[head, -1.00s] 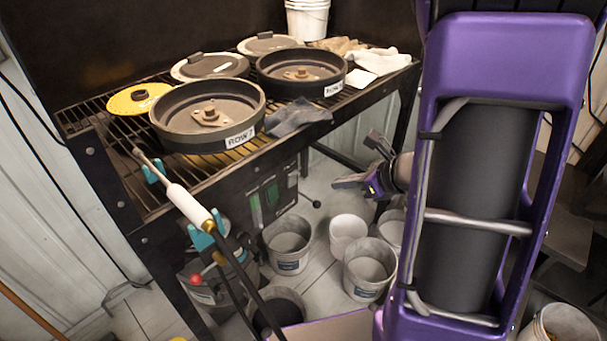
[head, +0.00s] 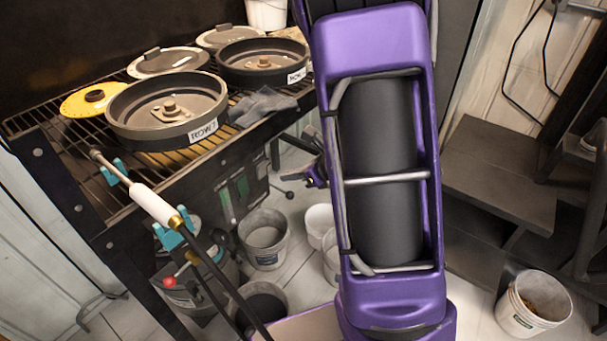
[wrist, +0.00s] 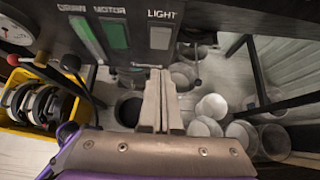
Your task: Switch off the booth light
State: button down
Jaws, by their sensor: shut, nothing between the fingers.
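A dark control panel (wrist: 125,35) fills the top of the wrist view. It has labels ending in MOTOR and LIGHT. Under LIGHT is a pale grey plate (wrist: 160,38); the other two plates are green. A lever with a black ball (wrist: 197,84) sticks out to the right, below the LIGHT plate. My gripper (wrist: 160,76) is shut and empty, with its tips just below the LIGHT plate in the picture; I cannot tell whether they touch. In the head view the panel (head: 240,195) hangs under the bench, and my gripper (head: 312,175) is partly hidden by my arm.
The grated bench (head: 60,160) holds round pans marked ROW. A spray wand (head: 150,203) is clipped at its front. Several buckets (head: 264,238) stand on the floor below. A yellow crate (wrist: 18,135) is left of my gripper. Dark steps (head: 500,175) are at right.

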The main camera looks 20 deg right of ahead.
aim_at(264, 163)
jog(key=w+a, duration=0.1)
jog(key=w, duration=0.1)
jog(key=w+a, duration=0.1)
jog(key=w, duration=0.1)
jog(key=shift+a+f, duration=0.3)
jog(key=shift+a, duration=0.05)
jog(key=shift+w+a, duration=0.15)
jog(key=shift+w, duration=0.05)
jog(key=shift+w+a+r, duration=0.1)
jog(key=shift+w+a, duration=0.05)
jog(key=shift+w, duration=0.15)
jog(key=shift+r, duration=0.2)
jog(key=shift+r+p, duration=0.5)
jog(key=shift+r, duration=0.15)
jog(key=shift+s, duration=0.1)
